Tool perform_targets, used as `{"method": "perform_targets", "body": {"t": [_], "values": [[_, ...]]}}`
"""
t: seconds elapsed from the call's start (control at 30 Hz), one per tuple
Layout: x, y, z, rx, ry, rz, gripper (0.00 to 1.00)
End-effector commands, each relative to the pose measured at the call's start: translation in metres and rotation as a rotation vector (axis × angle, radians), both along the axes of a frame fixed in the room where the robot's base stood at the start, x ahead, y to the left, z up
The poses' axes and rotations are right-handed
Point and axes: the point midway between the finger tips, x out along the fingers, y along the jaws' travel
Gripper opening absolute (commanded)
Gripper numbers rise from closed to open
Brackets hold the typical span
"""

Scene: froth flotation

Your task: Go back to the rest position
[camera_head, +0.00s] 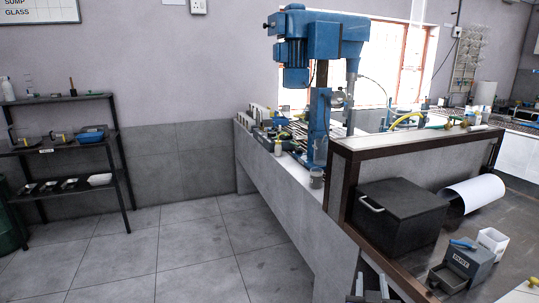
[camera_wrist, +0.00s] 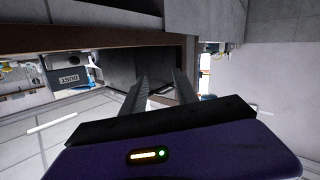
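My gripper (camera_wrist: 160,80) shows in the wrist view with its two grey fingers apart and nothing between them. In the head view, the tips of my gripper (camera_head: 371,286) rise at the bottom edge, beside the dark-edged front of the bench (camera_head: 390,270). The rest of my arm is out of the head view. A black box with a handle (camera_head: 398,212) stands on the bench beyond my gripper.
A grey DUST box (camera_head: 468,263) and a white container (camera_head: 492,242) stand right of my gripper. A blue flotation machine (camera_head: 318,80) stands farther back. A black shelf (camera_head: 70,150) is at the left. The tiled floor (camera_head: 190,255) between is clear.

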Motion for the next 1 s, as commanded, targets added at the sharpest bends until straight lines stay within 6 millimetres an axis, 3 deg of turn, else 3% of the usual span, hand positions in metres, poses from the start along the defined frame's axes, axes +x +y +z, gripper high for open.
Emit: {"method": "perform_targets", "body": {"t": [0.13,0.4,0.7,1.0], "values": [[-0.052,0.017,-0.019,-0.047,-0.030,0.145,0.36],[-0.156,0.042,-0.029,-0.076,-0.098,0.330,0.36],[-0.276,0.054,-0.015,-0.031,-0.151,0.416,0.36],[-0.381,0.053,0.009,0.076,-0.131,0.398,0.36]]}}
